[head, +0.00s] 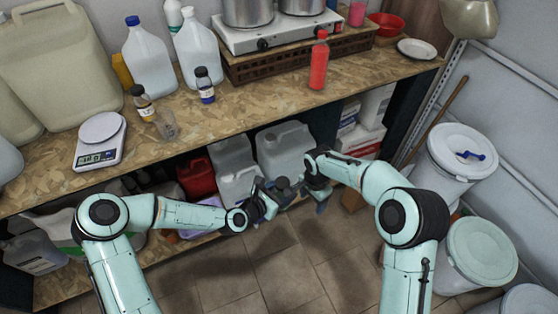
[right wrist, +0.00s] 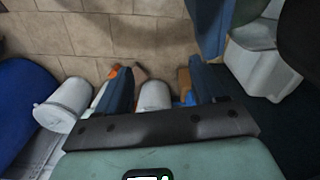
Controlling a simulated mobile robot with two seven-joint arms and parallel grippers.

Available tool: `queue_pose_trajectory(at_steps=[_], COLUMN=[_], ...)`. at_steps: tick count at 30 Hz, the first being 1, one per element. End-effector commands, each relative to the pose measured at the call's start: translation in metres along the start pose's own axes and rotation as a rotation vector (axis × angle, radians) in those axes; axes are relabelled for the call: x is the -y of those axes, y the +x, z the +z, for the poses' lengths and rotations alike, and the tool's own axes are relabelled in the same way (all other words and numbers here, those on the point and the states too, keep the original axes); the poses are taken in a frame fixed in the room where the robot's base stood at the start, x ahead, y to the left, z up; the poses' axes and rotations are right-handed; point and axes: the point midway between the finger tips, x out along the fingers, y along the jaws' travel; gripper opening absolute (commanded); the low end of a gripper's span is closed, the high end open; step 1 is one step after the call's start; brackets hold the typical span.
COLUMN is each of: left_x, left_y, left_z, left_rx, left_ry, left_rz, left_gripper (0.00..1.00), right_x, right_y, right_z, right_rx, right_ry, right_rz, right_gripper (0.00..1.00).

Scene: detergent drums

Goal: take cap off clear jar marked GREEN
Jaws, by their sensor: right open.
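Two small clear jars with dark caps stand on the wooden bench in the head view. One jar (head: 143,104) has brownish contents and a pale label, beside an open clear beaker (head: 166,125). The other jar (head: 205,86) has a blue band near its base. Both caps are on; the labels are too small to read, so I cannot tell which is marked GREEN. My right gripper (head: 320,201) is open and empty in front of the bench, below its top; its parted fingers show in the right wrist view (right wrist: 161,88). My left gripper (head: 267,205) hangs beside it, jaws unclear.
A digital scale (head: 100,140) sits left of the jars. Large jugs (head: 150,60) stand behind them. A red bottle (head: 319,62) and a hotplate (head: 270,32) with pots are to the right. Containers fill the shelf below; white drums (head: 462,165) stand at right.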

Motion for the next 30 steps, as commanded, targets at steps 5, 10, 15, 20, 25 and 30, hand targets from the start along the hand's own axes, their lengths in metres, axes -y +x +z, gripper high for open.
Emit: queue_pose_trajectory(at_steps=[5, 10, 15, 20, 25, 30], left_x=[0.0, 0.0, 0.0, 0.0, 0.0, 0.0], left_y=[0.0, 0.0, 0.0, 0.0, 0.0, 0.0], left_z=[0.001, 0.0, 0.0, 0.0, 0.0, 0.0], left_rx=[0.001, 0.001, 0.001, 0.001, 0.001, 0.001], left_ry=[0.0, 0.0, 0.0, 0.0, 0.0, 0.0], left_rz=[0.0, 0.0, 0.0, 0.0, 0.0, 0.0], left_gripper=[0.0, 0.0, 0.0, 0.0, 0.0, 0.0], right_x=[0.039, 0.065, 0.076, 0.079, 0.078, 0.079], right_y=[-0.082, -0.137, -0.165, -0.169, -0.148, -0.121], right_z=[0.003, 0.033, 0.06, 0.069, 0.07, 0.07], right_rx=[-0.088, -0.063, -0.008, 0.015, 0.018, 0.018], right_ry=[0.072, -0.012, -0.132, -0.181, -0.184, -0.183], right_rz=[0.003, 0.003, 0.0, 0.0, 0.002, 0.0], right_gripper=[0.69, 0.69, 0.69, 0.69, 0.69, 0.69])
